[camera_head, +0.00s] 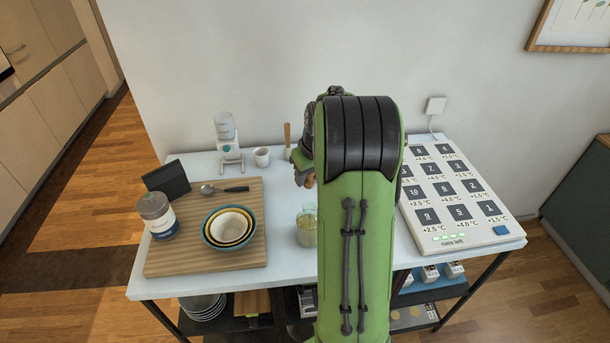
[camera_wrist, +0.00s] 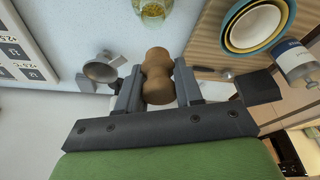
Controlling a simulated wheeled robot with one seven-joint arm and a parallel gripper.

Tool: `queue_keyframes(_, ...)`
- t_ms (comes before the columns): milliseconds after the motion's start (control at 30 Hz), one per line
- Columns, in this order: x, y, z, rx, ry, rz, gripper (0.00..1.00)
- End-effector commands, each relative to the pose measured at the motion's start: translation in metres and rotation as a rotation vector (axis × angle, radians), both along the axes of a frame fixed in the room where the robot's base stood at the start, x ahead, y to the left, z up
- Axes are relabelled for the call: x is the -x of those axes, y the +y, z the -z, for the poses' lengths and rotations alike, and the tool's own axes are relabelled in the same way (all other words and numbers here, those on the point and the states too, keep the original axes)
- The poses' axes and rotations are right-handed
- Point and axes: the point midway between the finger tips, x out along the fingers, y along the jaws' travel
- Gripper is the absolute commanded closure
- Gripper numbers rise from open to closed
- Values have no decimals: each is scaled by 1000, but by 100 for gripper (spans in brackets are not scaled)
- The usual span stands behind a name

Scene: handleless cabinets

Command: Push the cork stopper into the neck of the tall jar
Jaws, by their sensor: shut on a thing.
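My gripper (camera_wrist: 157,85) is shut on the brown cork stopper (camera_wrist: 157,72), its two grey fingers on either side. In the head view the stopper (camera_head: 309,181) shows only partly beside my green arm. A clear glass jar (camera_head: 306,230) with yellowish contents stands on the table, nearer me than the gripper and partly hidden by my arm.
A white panel (camera_head: 450,195) lies right.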

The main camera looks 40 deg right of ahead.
Motion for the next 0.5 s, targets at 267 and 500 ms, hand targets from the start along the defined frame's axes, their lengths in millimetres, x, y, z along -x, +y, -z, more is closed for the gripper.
queue_keyframes(267,0,0,3,0,0,-3,93)
queue_keyframes(500,0,0,23,-1,1,-2,93)
